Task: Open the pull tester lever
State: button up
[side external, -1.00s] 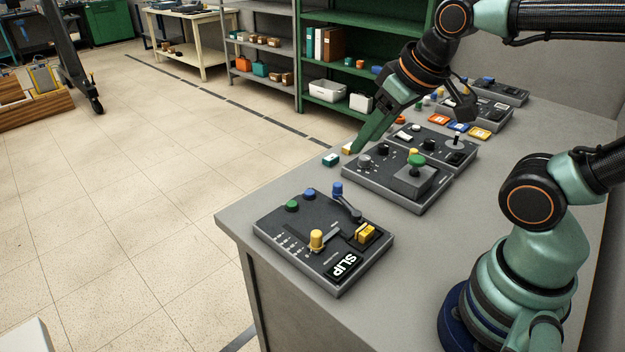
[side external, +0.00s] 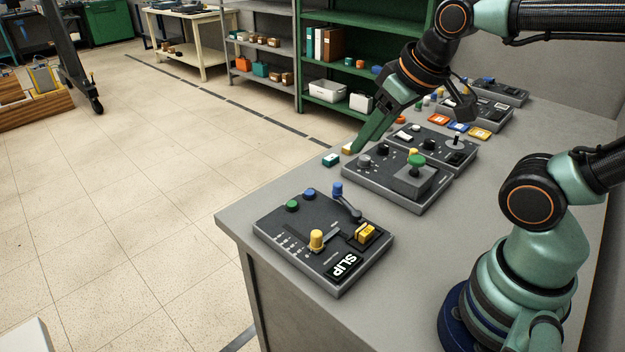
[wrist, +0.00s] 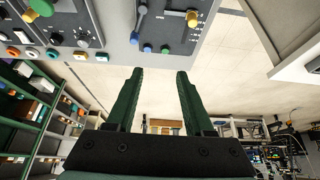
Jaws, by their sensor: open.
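The tester panel (side external: 275,234) is a dark box at the near end of the bench with a SLIP display (side external: 344,265). A lever with a blue knob (side external: 337,188) stands at its far edge, its grey arm running toward the right of the panel. A yellow knob (side external: 316,239) stands upright beside a printed scale, and a yellow block (side external: 366,233) sits at the right. In the wrist view, my gripper (wrist: 159,72) points toward the floor past the bench edge; the blue lever knob (wrist: 134,38) shows above.
A panel with a green mushroom knob (side external: 416,161) stands behind the tester. More panels and coloured tiles lie farther back. The bench in front of the tester's right side is clear.

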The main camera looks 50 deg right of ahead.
jog(key=n+g, duration=0.5)
jog(key=g, duration=0.1)
send_over(338, 183)
notch_tip(338, 183, down, 9)
notch_tip(338, 183, down, 12)
jog(key=shift+a+r, duration=0.1)
jog(key=shift+r, duration=0.1)
jog(key=c, duration=0.8)
grip_shut()
jog(key=shift+w+r+t, duration=0.1)
jog(key=shift+t, duration=0.2)
